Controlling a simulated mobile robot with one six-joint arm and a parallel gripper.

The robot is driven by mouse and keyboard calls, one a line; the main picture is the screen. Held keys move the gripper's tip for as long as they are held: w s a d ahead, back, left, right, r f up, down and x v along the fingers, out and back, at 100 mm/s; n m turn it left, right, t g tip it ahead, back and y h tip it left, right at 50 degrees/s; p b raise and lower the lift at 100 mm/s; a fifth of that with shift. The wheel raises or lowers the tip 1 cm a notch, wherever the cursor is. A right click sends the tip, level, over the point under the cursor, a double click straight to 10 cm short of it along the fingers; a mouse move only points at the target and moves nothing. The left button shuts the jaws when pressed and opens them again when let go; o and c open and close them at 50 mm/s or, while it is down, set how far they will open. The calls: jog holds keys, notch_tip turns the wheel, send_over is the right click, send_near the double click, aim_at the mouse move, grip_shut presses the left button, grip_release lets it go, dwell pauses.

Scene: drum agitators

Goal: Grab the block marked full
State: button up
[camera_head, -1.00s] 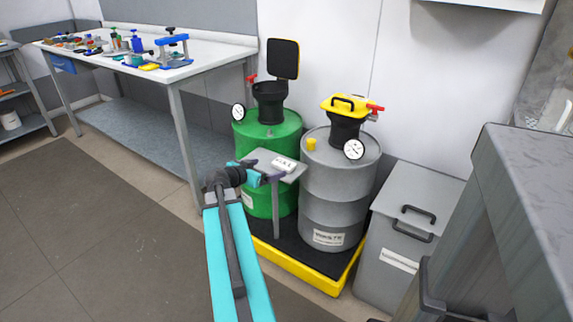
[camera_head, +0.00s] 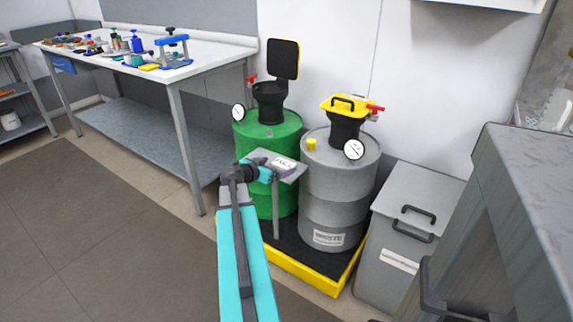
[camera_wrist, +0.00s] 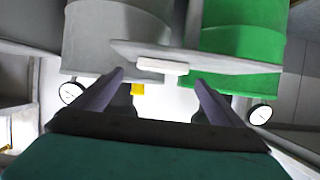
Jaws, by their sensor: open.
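A small white block (camera_head: 283,164) with dark lettering, too small to read surely, lies on a small grey stand plate (camera_head: 291,178) in front of the drums. In the wrist view the block (camera_wrist: 163,68) shows as a pale bar on the plate's edge, beyond and between my fingertips. My gripper (camera_head: 268,166) is close to the block on its left in the head view. In the wrist view my gripper (camera_wrist: 158,80) has its two fingers apart, with nothing clearly held. Whether a finger touches the block cannot be told.
A green drum (camera_head: 262,138) with a raised black lid and a grey drum (camera_head: 335,190) with a yellow lid stand close behind the plate on a yellow-edged pallet (camera_head: 300,271). A grey bin (camera_head: 402,250) stands right. A workbench (camera_head: 215,52) stands left. Floor at left is clear.

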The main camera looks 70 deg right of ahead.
aim_at(285, 163)
jog(key=shift+x, duration=2.55)
jog(key=c, duration=1.1)
jog(key=shift+c, duration=0.2)
jog(key=shift+r, duration=0.1)
